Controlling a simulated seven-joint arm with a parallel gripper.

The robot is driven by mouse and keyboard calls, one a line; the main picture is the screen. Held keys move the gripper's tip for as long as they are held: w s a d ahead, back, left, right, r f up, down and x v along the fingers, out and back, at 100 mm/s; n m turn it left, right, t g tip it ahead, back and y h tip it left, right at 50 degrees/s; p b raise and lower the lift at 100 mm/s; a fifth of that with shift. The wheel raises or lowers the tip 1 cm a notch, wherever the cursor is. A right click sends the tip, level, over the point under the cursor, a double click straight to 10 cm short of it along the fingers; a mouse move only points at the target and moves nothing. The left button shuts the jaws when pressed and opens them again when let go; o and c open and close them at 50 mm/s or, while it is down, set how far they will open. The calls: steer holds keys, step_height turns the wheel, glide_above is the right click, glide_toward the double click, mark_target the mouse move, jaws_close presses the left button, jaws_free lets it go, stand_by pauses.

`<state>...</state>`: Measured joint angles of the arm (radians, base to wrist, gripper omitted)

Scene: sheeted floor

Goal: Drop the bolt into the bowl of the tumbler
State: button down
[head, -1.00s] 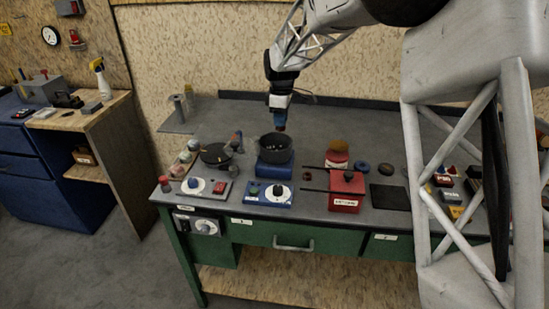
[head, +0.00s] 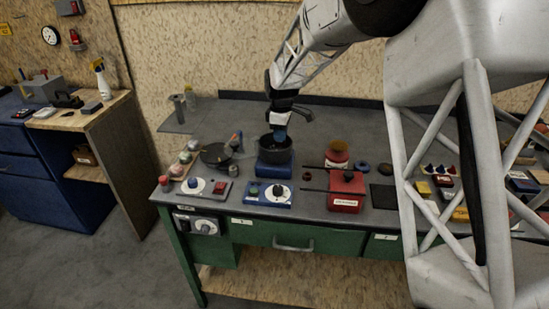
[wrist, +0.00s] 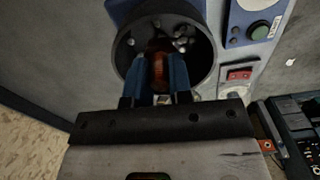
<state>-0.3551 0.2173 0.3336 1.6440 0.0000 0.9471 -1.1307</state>
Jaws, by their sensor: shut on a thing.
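The tumbler's dark round bowl (head: 275,152) sits on a blue base (head: 275,169) on the bench. In the wrist view the bowl (wrist: 122,50) opens below my gripper, with several small metal pieces (wrist: 182,38) inside. My gripper (head: 281,138) points down at the bowl's mouth; in the wrist view its blue fingers (wrist: 158,82) overlap the opening. They are shut on a rusty brown piece, apparently the bolt (wrist: 157,66), which shows over the bowl's interior. The fingers partly hide the bolt, and I cannot tell how deep it is.
A red box (head: 346,194) and a red pot-like unit (head: 337,155) stand right of the tumbler. A dark pan (head: 215,153) and a grey control unit (head: 205,188) are to its left. A blue control box (head: 266,193) is in front. The bench behind is mostly clear.

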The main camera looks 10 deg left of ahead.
steer(key=c, duration=0.9)
jaws_free()
steer(key=shift+c, duration=0.2)
steer(key=shift+r, duration=0.1)
steer(key=shift+r, duration=3.85)
